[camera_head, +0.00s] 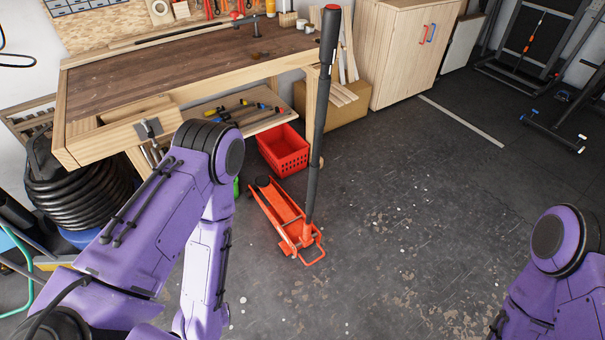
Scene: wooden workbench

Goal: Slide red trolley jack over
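The red trolley jack (285,213) sits on the dark floor in front of the workbench. Its round black lifting pad (262,182) points toward the bench. Its long black handle (321,120) stands nearly upright, with a red tip at the top. My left arm comes in from the left, to the left of the jack and apart from it; its gripper is out of view. My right arm shows at the lower right edge, well away from the jack, and its gripper is also out of view.
The wooden workbench (190,70) stands behind, with a red crate (284,150) beneath its right side, close behind the jack. A wooden cabinet (408,50) stands at the back. A coiled black hose (75,185) is at left. Floor right of the jack is clear.

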